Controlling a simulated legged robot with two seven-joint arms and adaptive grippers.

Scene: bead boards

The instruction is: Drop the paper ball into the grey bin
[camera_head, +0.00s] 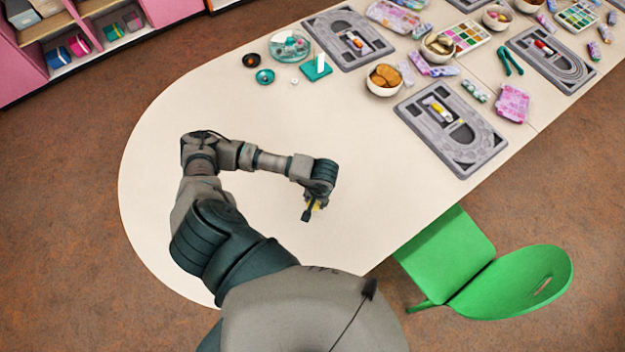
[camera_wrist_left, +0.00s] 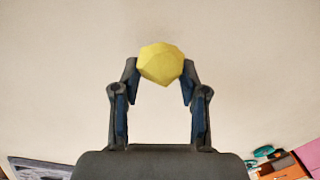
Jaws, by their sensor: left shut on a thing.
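The yellow paper ball (camera_wrist_left: 160,63) is a faceted lump between the fingertips of my left gripper (camera_wrist_left: 160,76) in the left wrist view. The fingers are shut on it from both sides. No grey bin shows in either view. My right gripper is not in view.
The pale table (camera_head: 160,150) is clear around my left arm. Grey bead boards (camera_head: 462,155), bowls (camera_head: 384,80) and craft items crowd its far right part. A teal dish (camera_head: 289,46) stands at the back. A green chair (camera_head: 510,280) is at the near edge. Pink shelves (camera_head: 20,70) stand far left.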

